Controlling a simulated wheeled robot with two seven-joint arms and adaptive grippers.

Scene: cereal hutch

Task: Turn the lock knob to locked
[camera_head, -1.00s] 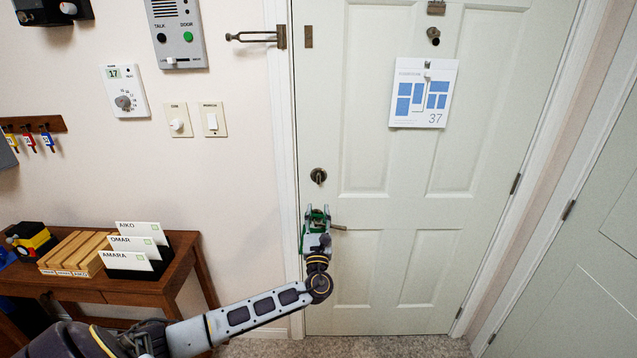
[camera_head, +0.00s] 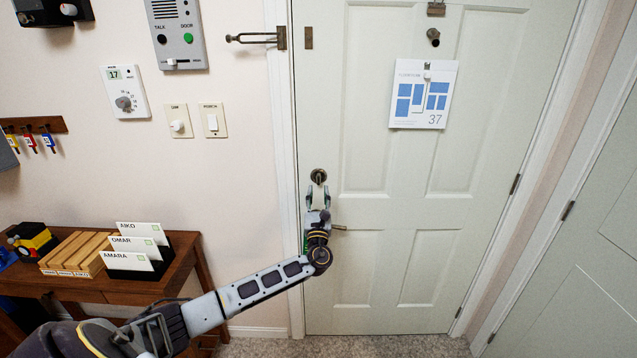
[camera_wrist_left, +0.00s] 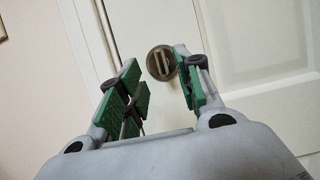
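The lock knob (camera_head: 318,176) is a small dark metal turn piece on a round plate, on the left side of the pale door. My left gripper (camera_head: 318,192) is just below it in the head view, fingers pointing up toward it. In the left wrist view the lock knob (camera_wrist_left: 162,62) shows its raised bar, close to upright and slightly tilted, beyond the fingertips. My left gripper (camera_wrist_left: 152,78) is open there, its green-padded fingers apart with nothing between them. My right gripper is not in view.
A door lever (camera_head: 339,227) sticks out just right of my left wrist. A swing-bar latch (camera_head: 256,38) is higher on the frame. A wooden side table (camera_head: 190,262) with name cards (camera_head: 140,244) stands at the left. A notice (camera_head: 423,93) hangs on the door.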

